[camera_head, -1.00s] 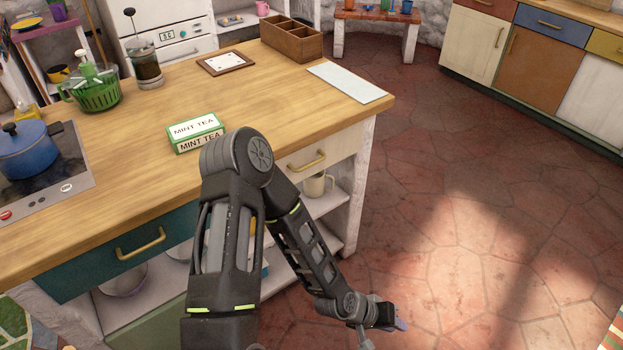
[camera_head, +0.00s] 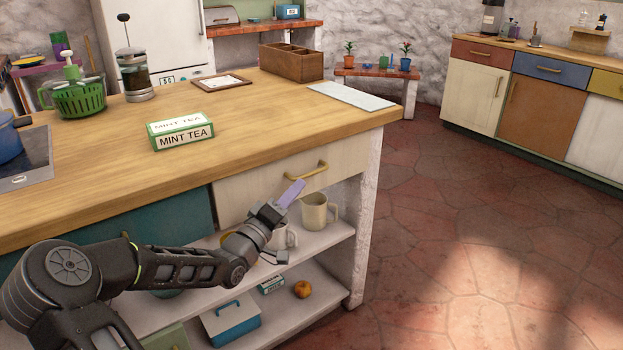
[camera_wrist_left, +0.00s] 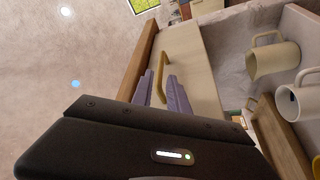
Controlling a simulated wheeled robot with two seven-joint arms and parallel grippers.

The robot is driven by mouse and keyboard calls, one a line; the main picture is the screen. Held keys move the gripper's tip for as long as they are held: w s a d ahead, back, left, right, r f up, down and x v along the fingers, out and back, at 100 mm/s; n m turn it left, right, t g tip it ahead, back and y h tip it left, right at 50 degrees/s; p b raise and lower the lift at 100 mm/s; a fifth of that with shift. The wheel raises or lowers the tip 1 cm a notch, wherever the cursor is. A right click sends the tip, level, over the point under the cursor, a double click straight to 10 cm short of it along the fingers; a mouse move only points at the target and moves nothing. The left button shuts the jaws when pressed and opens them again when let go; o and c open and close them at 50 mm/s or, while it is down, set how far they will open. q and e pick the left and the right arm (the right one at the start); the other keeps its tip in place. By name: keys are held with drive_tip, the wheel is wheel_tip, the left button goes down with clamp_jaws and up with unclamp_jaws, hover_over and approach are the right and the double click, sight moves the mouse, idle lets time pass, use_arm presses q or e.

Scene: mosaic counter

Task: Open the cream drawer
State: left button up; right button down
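The cream drawer (camera_head: 262,188) is under the right end of the wooden counter top, its front flush with the counter and closed. Its brass bar handle (camera_head: 318,169) is on the front. My left gripper (camera_head: 291,193) is in front of the drawer, just below and left of the handle. In the left wrist view the two purple fingers stand apart, with the handle (camera_wrist_left: 160,68) in line with the gap between them. Whether they touch it cannot be told. The drawer front (camera_wrist_left: 197,72) fills the middle of that view. My right gripper is not in view.
Below the drawer, an open shelf holds a cream mug (camera_head: 314,212) and a white mug, close to my gripper. A mint tea box (camera_head: 181,132) lies on the counter top (camera_head: 245,125). The floor to the right is clear.

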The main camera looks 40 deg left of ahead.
sight(312, 174)
use_arm(q)
drive_tip(key=b+x, duration=0.2)
drive_tip(key=x, duration=0.5)
drive_tip(key=shift+f, duration=0.15)
drive_tip(key=shift+w, duration=0.45)
drive_tip(key=shift+c, duration=0.2)
clamp_jaws()
idle(0.9)
